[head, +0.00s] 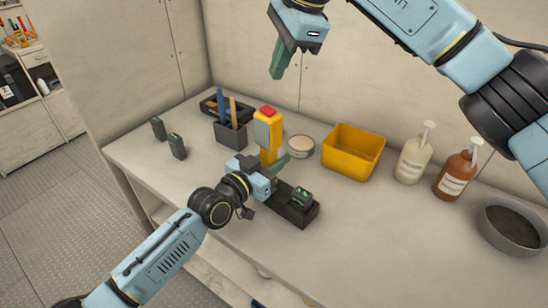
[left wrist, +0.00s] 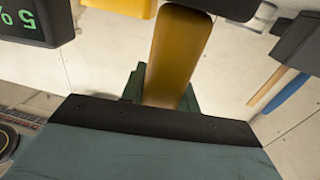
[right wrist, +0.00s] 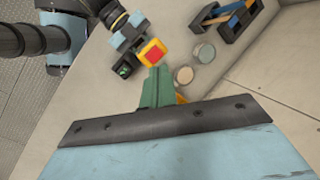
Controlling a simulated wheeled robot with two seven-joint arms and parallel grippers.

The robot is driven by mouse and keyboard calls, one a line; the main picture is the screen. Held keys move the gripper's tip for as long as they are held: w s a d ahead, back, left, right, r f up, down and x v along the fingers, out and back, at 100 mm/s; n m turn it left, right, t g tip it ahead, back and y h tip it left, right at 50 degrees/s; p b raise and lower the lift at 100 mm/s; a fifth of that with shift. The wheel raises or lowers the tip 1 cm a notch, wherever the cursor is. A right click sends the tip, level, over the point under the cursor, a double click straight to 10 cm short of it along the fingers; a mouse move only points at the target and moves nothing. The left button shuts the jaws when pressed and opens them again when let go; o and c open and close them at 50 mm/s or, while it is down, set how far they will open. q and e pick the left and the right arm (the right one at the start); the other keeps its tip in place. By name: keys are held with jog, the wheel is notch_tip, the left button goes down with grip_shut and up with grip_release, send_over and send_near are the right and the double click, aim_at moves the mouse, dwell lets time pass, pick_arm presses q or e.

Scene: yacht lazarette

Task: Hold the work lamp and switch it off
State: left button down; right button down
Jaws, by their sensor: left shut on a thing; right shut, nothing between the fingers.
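The work lamp (head: 267,134) is yellow with a red button (head: 268,110) on top and stands upright on the bench. My left gripper (head: 277,170) is shut on the lower part of the lamp; the left wrist view shows the yellow body (left wrist: 178,55) between its fingers. My right gripper (head: 278,72) is shut and empty, raised above the bench and apart from the lamp. In the right wrist view the red button (right wrist: 154,53) shows beyond the right fingertips. Whether the lamp is lit I cannot tell.
Two dark batteries (head: 177,146) stand at the left. A dark tool holder (head: 231,135), a round tin (head: 301,147), a yellow bin (head: 353,152), two pump bottles (head: 413,153) and a grey bowl (head: 512,228) stand around.

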aim_at(266, 106)
jog(key=shift+w+a+f+n+h, duration=0.25)
jog(key=shift+a+f+n+h, duration=0.45)
jog(key=shift+n, duration=1.45)
jog(key=shift+w+a+f+n+h, duration=0.2)
jog(key=shift+f+n+h, duration=0.55)
jog(key=shift+n, duration=1.35)
jog(key=shift+w+a+f+n+h, duration=0.35)
jog(key=shift+f+n, duration=0.75)
jog(key=shift+n, duration=1.05)
jog(key=shift+s+f, duration=0.1)
jog(key=shift+f, duration=0.9)
jog(key=shift+a+r, duration=0.1)
jog(key=shift+r, duration=3.5)
jog(key=shift+f, duration=0.1)
